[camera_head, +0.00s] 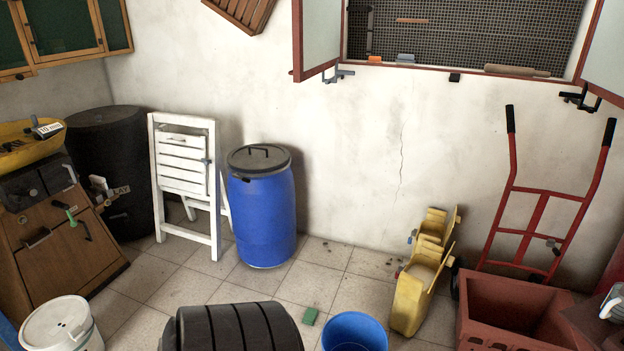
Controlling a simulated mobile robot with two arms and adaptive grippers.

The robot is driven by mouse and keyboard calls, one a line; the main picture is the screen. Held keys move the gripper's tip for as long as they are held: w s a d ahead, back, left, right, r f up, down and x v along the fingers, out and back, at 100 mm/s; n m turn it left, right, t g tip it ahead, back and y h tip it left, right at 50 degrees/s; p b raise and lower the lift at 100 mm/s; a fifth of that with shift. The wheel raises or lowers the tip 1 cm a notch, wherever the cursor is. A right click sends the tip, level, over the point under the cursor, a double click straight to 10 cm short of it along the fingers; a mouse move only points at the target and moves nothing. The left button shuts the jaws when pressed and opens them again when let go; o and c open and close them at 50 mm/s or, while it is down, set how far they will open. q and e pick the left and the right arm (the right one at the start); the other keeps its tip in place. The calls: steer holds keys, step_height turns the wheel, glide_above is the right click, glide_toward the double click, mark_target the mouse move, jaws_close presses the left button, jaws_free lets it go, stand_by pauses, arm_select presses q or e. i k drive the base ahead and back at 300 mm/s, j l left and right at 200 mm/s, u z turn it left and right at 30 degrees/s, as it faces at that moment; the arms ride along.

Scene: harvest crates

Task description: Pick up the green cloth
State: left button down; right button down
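A small flat green piece (310,316) lies on the tiled floor, between a black ribbed drum and a blue bucket. It is the only green thing on the floor that could be the cloth, but it is too small to tell if it is fabric. It looks uncovered and nothing holds it. Neither of my grippers can be made out in the head view.
The black ribbed drum (240,328) and blue bucket (354,332) flank the green piece. A yellow container (412,300), red crate (510,305) and red hand truck (535,220) stand right. A blue barrel (262,210) stands behind; floor before it is clear.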

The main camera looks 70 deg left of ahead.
mark_target(309, 317)
steer(key=u, duration=2.25)
steer(key=z, duration=0.6)
steer(key=i+j+z, duration=0.2)
steer(key=z, duration=0.2)
steer(key=i+j+z, duration=0.1)
steer(key=j+z, duration=0.3)
steer(key=i+j+z, duration=0.1)
steer(key=j+z, duration=1.1)
